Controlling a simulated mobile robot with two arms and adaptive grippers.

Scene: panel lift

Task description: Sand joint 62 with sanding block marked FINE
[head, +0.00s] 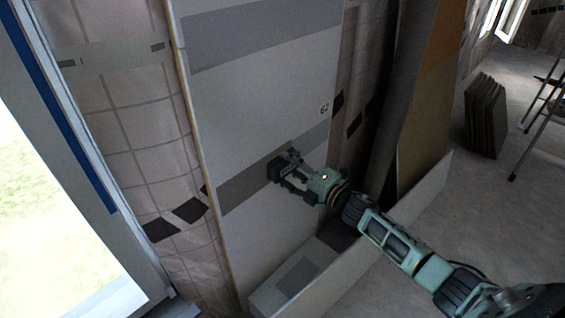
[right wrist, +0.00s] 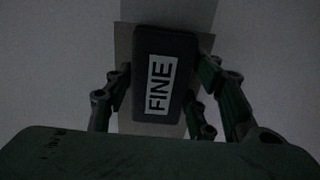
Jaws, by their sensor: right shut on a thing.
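A white wall panel (head: 262,95) carries a darker grey horizontal joint strip (head: 240,188) with a small tag reading 62 (head: 324,109) above its right end. My right gripper (head: 285,172) is shut on a dark sanding block (head: 276,168) and holds it at the strip, right of its middle. In the right wrist view the block's label reads FINE (right wrist: 161,85), and the block sits between both fingers over the grey joint band (right wrist: 123,50). Whether the block's face touches the joint is hard to tell. The strip looks darker left of the block than right of it. My left gripper is not in view.
Another grey strip (head: 255,35) crosses the panel higher up. A low white board (head: 345,255) stands in front of the panel's foot. A rolled grey sheet (head: 393,100), stacked dark slabs (head: 484,115) and a stepladder (head: 540,110) stand to the right. A window (head: 45,180) is at left.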

